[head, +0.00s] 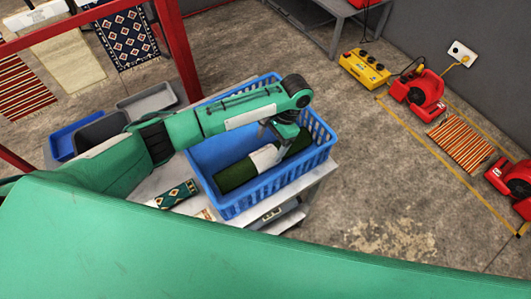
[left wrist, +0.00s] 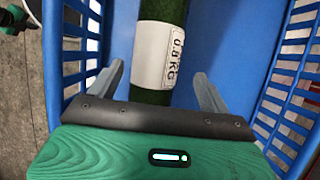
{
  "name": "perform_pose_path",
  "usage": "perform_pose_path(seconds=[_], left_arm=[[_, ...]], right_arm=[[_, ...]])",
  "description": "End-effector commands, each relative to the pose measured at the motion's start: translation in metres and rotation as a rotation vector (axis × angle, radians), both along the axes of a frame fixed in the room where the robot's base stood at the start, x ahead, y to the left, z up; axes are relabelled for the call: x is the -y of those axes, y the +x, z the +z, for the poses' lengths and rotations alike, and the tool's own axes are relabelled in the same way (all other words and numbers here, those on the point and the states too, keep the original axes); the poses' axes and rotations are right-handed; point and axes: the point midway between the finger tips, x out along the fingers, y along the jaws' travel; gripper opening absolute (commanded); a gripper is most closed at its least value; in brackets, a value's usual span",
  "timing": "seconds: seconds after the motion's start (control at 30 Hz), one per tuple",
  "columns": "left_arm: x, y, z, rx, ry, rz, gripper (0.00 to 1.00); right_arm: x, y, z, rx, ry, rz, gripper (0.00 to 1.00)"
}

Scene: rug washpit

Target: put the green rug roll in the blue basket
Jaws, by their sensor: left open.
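The green rug roll (head: 238,174) lies inside the blue basket (head: 285,183), with a pale label band around its middle. In the left wrist view the roll (left wrist: 154,95) runs away from me on the basket floor, and its label reads 0.8 KG. The basket's slatted side walls (left wrist: 290,75) rise on both sides. My left gripper (head: 278,150) reaches down into the basket over the roll. In the left wrist view its two fingers (left wrist: 158,85) stand apart on either side of the roll, with gaps between. My right gripper is not in view.
The basket stands on a pale table (head: 318,178). A patterned rug piece (head: 177,194) lies beside it. Grey and blue bins (head: 147,102) stand behind. A red frame post (head: 178,50) rises at back left. Red blowers (head: 418,92) and a yellow box (head: 364,69) are on the floor at right.

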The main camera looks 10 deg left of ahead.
Motion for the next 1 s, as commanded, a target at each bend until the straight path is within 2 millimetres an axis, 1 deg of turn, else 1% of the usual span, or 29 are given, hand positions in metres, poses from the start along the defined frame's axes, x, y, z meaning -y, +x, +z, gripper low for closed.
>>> perform_pose_path(seconds=[0.03,0.1,0.2,0.33,0.5,1.0], left_arm=[[0.004,0.004,0.01,0.004,-0.003,-0.001,0.81],[0.007,0.008,0.026,0.004,0.0,-0.001,0.81],[0.012,0.012,0.04,0.003,0.001,-0.001,0.81],[0.015,0.015,0.051,0.001,0.001,-0.001,0.81],[0.017,0.016,0.055,-0.002,0.0,-0.001,0.81],[0.017,0.016,0.056,-0.001,-0.001,0.0,0.81]], right_arm=[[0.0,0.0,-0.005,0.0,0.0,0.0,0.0],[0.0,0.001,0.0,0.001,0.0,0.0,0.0],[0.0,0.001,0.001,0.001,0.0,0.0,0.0],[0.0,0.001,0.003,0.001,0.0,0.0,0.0],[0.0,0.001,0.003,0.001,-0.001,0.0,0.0],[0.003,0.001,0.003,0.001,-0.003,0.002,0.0]])
